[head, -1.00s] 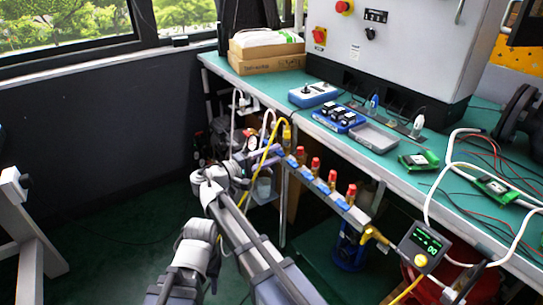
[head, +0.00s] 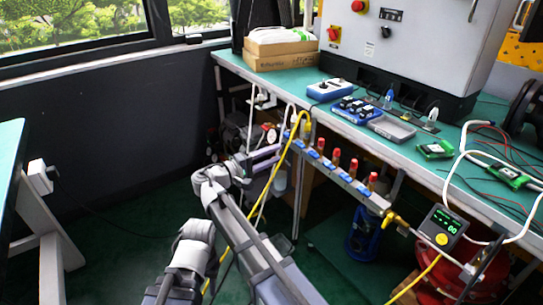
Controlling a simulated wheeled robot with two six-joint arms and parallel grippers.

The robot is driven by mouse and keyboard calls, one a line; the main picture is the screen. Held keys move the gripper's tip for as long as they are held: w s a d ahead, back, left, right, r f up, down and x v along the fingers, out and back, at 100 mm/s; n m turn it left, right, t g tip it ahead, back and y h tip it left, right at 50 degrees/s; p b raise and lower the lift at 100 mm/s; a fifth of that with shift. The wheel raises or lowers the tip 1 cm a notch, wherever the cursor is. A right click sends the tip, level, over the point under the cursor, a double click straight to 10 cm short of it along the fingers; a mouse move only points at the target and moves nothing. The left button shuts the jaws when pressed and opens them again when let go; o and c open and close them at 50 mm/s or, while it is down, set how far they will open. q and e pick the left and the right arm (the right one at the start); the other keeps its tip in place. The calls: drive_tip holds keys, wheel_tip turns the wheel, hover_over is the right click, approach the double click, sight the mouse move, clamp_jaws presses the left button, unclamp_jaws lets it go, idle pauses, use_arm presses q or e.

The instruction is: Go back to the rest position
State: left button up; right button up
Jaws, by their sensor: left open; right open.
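Two of my arms reach up from the bottom of the head view. My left gripper (head: 212,266), on the arm further left, is mostly hidden by its own white wrist, and I see nothing held in it. My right gripper (head: 264,160), on the other arm, is open and points right. In the picture its fingers lie just left of the pipe with red-topped valves (head: 337,165). I cannot tell from this view whether they touch anything. I see nothing held in it.
A green-topped workbench (head: 465,172) runs along the right with trays, circuit boards and a grey cabinet (head: 425,40). A gauge with a green display (head: 442,228) is on the pipe's right end. A second table (head: 8,160) stands at the left edge.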

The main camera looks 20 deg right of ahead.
drive_tip(key=s+d+f+m+g+y, duration=0.1)
drive_tip(key=s+d+f+g+y, duration=0.1)
drive_tip(key=s+f+y, duration=0.55)
drive_tip(key=s+d+f+m+g+y, duration=0.1)
drive_tip(key=s+d+f+g+y, duration=0.3)
drive_tip(key=f, duration=0.7)
drive_tip(key=s+a+f+n+y+p, duration=0.1)
drive_tip(key=s+a+y, duration=0.1)
drive_tip(key=s+a, duration=0.65)
drive_tip(key=s+a+f+n+y+p, duration=0.15)
drive_tip(key=s+a, duration=0.35)
drive_tip(key=a, duration=0.6)
wheel_tip(320, 180, up, 39)
drive_tip(key=p, duration=3.7)
drive_tip(key=shift+w+m+y, duration=0.25)
drive_tip(key=shift+m+y, duration=0.1)
drive_tip(key=shift+y, duration=0.05)
drive_tip(key=shift+f, duration=0.1)
